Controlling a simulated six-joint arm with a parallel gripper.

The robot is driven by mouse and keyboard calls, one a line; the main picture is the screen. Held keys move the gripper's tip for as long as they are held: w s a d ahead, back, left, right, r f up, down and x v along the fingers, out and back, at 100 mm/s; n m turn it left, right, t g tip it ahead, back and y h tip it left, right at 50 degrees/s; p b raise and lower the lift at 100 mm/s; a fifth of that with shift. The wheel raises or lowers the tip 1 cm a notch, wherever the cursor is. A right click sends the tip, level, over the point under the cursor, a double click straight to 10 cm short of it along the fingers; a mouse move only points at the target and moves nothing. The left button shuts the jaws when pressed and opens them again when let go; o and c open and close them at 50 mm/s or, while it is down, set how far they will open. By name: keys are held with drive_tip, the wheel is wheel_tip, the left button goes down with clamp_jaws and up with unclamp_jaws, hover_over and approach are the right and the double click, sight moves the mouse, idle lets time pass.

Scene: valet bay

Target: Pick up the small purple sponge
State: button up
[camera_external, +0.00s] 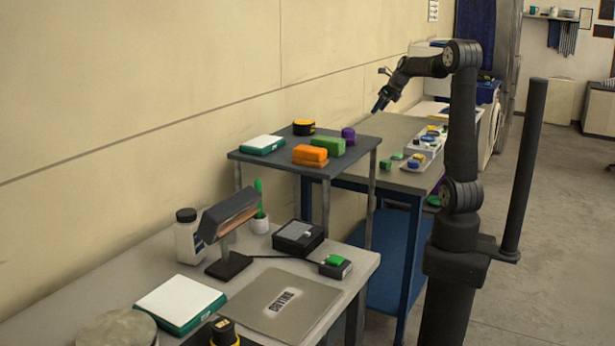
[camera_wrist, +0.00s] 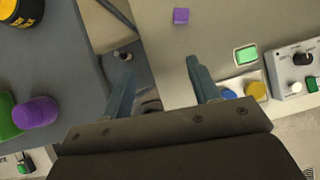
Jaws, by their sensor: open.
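A small purple block (camera_wrist: 181,16), which looks like the sponge, lies on the light bench top at the top of the wrist view. I cannot make it out in the external view. My gripper (camera_wrist: 158,72) is open and empty, its two fingers apart above the bench. The purple block is beyond the fingertips and not between them. In the external view my gripper (camera_external: 381,102) hangs above the far bench (camera_external: 392,126). A larger purple cylinder (camera_external: 348,136) stands on the raised shelf and also shows at the left of the wrist view (camera_wrist: 36,112).
The raised grey shelf (camera_external: 270,159) holds orange (camera_external: 310,153) and green (camera_external: 328,146) blocks, a black-yellow puck (camera_external: 303,127) and a white-green box (camera_external: 262,144). A control box (camera_wrist: 296,72) and a green-topped item (camera_wrist: 246,54) are right of my fingers. Bench around the purple block is clear.

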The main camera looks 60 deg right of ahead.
drive_tip(key=shift+o, duration=0.6)
drive_tip(key=w+d+f+n+g+h, duration=0.1)
drive_tip(key=w+f+n+g+h, duration=0.1)
drive_tip(key=w+f+n+g, duration=0.45)
drive_tip(key=w+f+n+g+h, duration=0.2)
drive_tip(key=w+f+n, duration=0.1)
drive_tip(key=w+n, duration=0.7)
drive_tip(key=shift+m, duration=0.75)
drive_tip(key=x, duration=0.8)
drive_tip(key=w+x, duration=0.1)
drive_tip(key=x, duration=0.3)
drive_tip(key=shift+w+a+f, duration=0.1)
drive_tip(key=shift+f, duration=0.15)
drive_tip(key=shift+x, duration=2.6)
drive_tip(key=shift+w, duration=0.15)
drive_tip(key=c, duration=1)
drive_tip(key=shift+r, duration=0.1)
drive_tip(key=shift+c, duration=0.3)
